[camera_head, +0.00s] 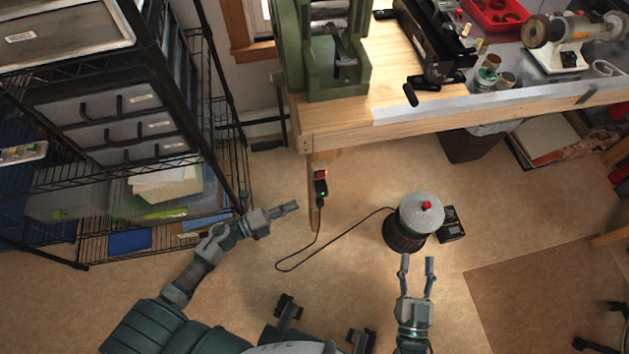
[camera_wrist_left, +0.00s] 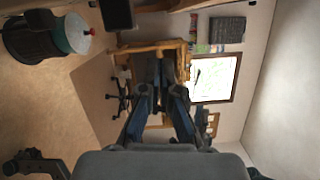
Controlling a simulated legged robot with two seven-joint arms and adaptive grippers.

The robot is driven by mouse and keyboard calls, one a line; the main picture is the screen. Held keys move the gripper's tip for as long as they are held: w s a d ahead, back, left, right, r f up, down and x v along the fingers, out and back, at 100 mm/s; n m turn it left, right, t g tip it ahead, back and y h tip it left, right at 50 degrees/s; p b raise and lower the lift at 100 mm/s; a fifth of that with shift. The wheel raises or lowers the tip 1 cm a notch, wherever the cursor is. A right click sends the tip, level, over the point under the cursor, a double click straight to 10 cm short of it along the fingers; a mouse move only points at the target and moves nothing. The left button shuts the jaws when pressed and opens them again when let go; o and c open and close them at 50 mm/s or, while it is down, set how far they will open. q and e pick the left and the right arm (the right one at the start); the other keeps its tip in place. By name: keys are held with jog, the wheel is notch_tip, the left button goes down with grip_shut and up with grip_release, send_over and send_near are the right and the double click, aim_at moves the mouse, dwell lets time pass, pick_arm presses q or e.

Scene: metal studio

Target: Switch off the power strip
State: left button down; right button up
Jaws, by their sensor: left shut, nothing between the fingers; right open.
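The power strip (camera_head: 321,187) is a small dark block mounted upright on the wooden bench leg. It has a red part at its top and a small green light near its lower end, with a black plug and cable below. My left gripper (camera_head: 290,207) is shut and empty, to the left of and a little below the strip, apart from it in the picture. It also shows in the left wrist view (camera_wrist_left: 164,65), where I cannot make out the strip. My right gripper (camera_head: 417,262) is open and empty, just below a round machine.
The cable (camera_head: 297,263) loops over the floor to the round machine (camera_head: 420,213) with a red knob. A wooden workbench (camera_head: 345,115) stands above the strip. A black wire shelf (camera_head: 190,155) with drawers is at left. Floor between shelf and bench leg is clear.

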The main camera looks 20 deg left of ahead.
aim_at(320, 175)
pick_arm(q)
jog(key=x, duration=0.9)
jog(key=shift+a+b, duration=0.1)
jog(key=shift+b, duration=0.25)
jog(key=w, duration=0.1)
jog(key=w+a+b, duration=0.1)
jog(key=shift+w+a, duration=0.35)
jog(key=shift+w+a+r, duration=0.2)
jog(key=shift+w+a, duration=0.05)
jog(key=shift+a, duration=0.1)
pick_arm(e)
jog(key=shift+s+r+t, duration=0.3)
jog(key=shift+r+t, duration=0.5)
jog(key=shift+r, duration=0.1)
jog(key=shift+s+r+t, duration=0.3)
jog(key=shift+r+t, duration=0.5)
jog(key=shift+r, duration=0.1)
jog(key=shift+w, duration=0.1)
